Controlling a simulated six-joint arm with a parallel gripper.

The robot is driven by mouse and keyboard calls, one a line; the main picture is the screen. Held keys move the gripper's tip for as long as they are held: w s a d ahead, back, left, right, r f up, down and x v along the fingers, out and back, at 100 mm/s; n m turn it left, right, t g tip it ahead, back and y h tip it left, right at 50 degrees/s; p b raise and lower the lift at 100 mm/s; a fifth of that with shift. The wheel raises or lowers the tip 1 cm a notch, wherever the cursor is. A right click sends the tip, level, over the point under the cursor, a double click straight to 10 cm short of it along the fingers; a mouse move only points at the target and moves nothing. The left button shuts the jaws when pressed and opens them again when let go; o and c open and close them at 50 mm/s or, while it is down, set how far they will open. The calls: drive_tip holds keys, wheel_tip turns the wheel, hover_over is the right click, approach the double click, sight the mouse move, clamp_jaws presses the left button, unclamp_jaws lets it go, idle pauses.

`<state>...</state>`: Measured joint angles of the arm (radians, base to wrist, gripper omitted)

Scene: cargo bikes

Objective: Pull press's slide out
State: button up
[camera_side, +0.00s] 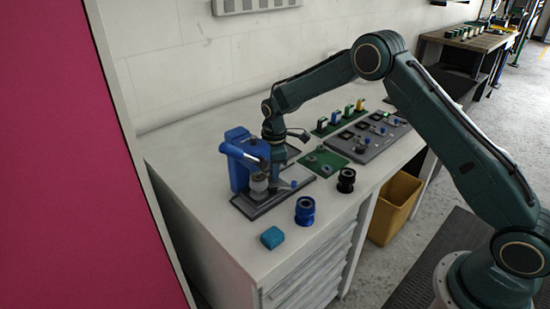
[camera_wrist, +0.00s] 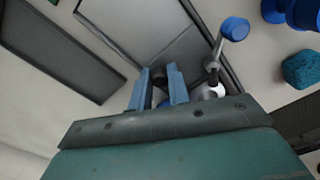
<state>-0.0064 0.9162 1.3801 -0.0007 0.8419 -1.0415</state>
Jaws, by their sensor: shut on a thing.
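The blue press (camera_side: 239,165) stands at the left of the white bench, on a grey base plate (camera_side: 262,209). My gripper (camera_side: 279,165) reaches down at the press's right side; its fingertips are partly hidden in the side view. In the wrist view, the two blue fingers of my gripper (camera_wrist: 160,88) are shut on a small dark knob (camera_wrist: 160,74), apparently the slide's handle. The slide's plate is mostly hidden, so I cannot tell how far out it sits. A metal lever with a blue knob (camera_wrist: 235,29) is close to the fingers.
A blue spool (camera_side: 305,210), a black spool (camera_side: 346,180) and a teal block (camera_side: 272,237) stand in front and to the right. A green board (camera_side: 323,161) and a grey control panel (camera_side: 372,139) lie farther right. The bench's front edge is near.

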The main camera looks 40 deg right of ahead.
sight(297, 169)
drive_tip(key=shift+s+d+f, duration=0.1)
drive_tip(key=shift+d+f, duration=0.1)
drive_tip(key=shift+d, duration=2.1)
drive_tip(key=shift+s+d+f, duration=0.1)
drive_tip(key=shift+d+f, duration=0.05)
drive_tip(key=shift+d, duration=2.15)
drive_tip(key=o, duration=0.7)
drive_tip(key=shift+w+r, duration=0.15)
drive_tip(key=shift+r, duration=2.35)
drive_tip(key=shift+r, duration=1.5)
